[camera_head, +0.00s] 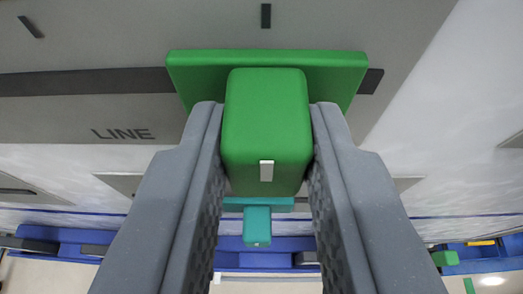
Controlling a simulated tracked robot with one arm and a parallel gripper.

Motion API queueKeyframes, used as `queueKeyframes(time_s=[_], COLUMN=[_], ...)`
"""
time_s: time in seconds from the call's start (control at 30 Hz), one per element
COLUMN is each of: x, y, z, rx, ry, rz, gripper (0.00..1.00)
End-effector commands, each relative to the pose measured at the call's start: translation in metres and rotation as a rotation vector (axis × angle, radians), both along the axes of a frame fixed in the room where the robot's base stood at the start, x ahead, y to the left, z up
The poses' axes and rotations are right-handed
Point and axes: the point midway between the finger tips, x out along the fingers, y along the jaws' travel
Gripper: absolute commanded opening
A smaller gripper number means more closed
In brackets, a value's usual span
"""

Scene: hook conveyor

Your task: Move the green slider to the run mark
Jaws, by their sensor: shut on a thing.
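The green slider (266,125) is a block on a wider green plate (190,72) with a short white line on its front. It sits near the right end of a dark horizontal slot (90,82) in a grey panel labelled LINE (122,134). One dark tick (265,16) on the panel stands above the slider, roughly in line with its white line. Another dark tick (31,26) is at the upper left. No word for run shows beside either tick. My gripper (267,135) is shut on the slider block, with one finger on each side.
Below the panel, a smaller teal block (257,226) shows between my fingers, in front of a blue structure (230,252). A small green block (445,258) is at the lower right. Pale surface lies right of the panel. The slot is clear left of the slider.

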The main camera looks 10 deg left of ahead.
Motion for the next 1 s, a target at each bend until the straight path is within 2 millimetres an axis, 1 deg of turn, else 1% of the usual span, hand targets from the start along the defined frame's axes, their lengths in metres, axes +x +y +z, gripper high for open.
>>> queueKeyframes(time_s=[0.03,0.1,0.13,0.17,0.2,0.47,0.63,0.77,1.0], x=[0.0,0.0,0.0,0.0,0.0,0.0,-0.007,-0.022,-0.057], y=[-0.004,-0.004,-0.004,-0.004,-0.003,-0.002,-0.003,-0.005,-0.01], z=[-0.001,-0.001,-0.001,-0.001,-0.001,0.0,0.003,0.011,0.024], rx=[-0.001,-0.001,-0.001,-0.001,-0.001,0.0,-0.001,0.0,0.0], ry=[0.003,0.003,0.002,0.002,0.002,0.001,-0.001,-0.004,-0.002], rz=[-0.004,-0.004,-0.004,-0.004,-0.004,-0.002,-0.002,-0.002,-0.002], gripper=[0.0,0.0,0.3,0.38,0.44,0.44,0.44,0.44,0.44])
